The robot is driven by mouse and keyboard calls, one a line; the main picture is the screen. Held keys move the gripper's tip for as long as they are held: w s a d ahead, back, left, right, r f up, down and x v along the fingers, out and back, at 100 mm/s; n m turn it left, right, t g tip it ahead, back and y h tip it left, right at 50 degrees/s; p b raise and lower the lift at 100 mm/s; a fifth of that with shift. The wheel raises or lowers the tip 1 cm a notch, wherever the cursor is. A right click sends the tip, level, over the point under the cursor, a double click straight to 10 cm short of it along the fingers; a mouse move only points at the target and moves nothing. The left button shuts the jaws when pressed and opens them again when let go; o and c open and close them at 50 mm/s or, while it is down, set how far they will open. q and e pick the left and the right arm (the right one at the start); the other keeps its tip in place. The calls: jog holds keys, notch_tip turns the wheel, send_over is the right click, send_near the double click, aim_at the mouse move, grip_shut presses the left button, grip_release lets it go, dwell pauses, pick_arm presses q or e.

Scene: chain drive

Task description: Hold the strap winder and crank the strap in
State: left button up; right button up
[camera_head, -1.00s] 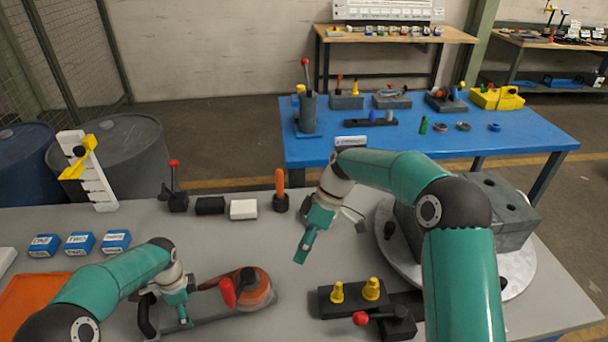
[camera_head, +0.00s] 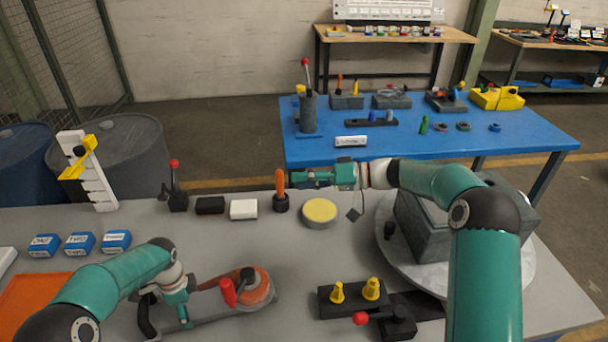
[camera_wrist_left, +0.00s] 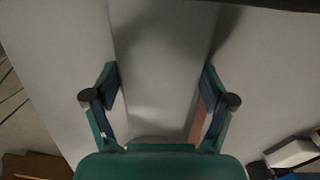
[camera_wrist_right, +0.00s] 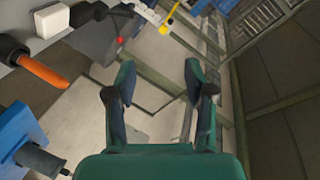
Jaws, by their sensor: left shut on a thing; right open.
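The strap winder (camera_head: 262,290) lies on the grey bench at front centre-left. It has an orange-red round reel, a red crank knob (camera_head: 229,292) on its near left side and a dark handle (camera_head: 146,318) at its left end. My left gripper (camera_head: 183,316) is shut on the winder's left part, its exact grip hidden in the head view. The left wrist view shows its fingers (camera_wrist_left: 157,82) with a grey surface between them. My right gripper (camera_head: 293,179) is open and empty, pointing left at the bench's back edge, away from the winder. Its fingers (camera_wrist_right: 160,82) are wide apart.
An orange upright handle (camera_head: 281,181) stands very close to my right gripper. A yellow-topped disc (camera_head: 319,211) is below it. A block with yellow pegs (camera_head: 371,289) sits right of the winder. A grey box (camera_head: 425,227) stands on a turntable.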

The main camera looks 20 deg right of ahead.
jog(key=shift+w+d+r+m+t, duration=0.1)
jog(key=shift+w+r+m+t, duration=0.25)
jog(key=shift+r, duration=0.35)
jog(key=shift+c, duration=0.2)
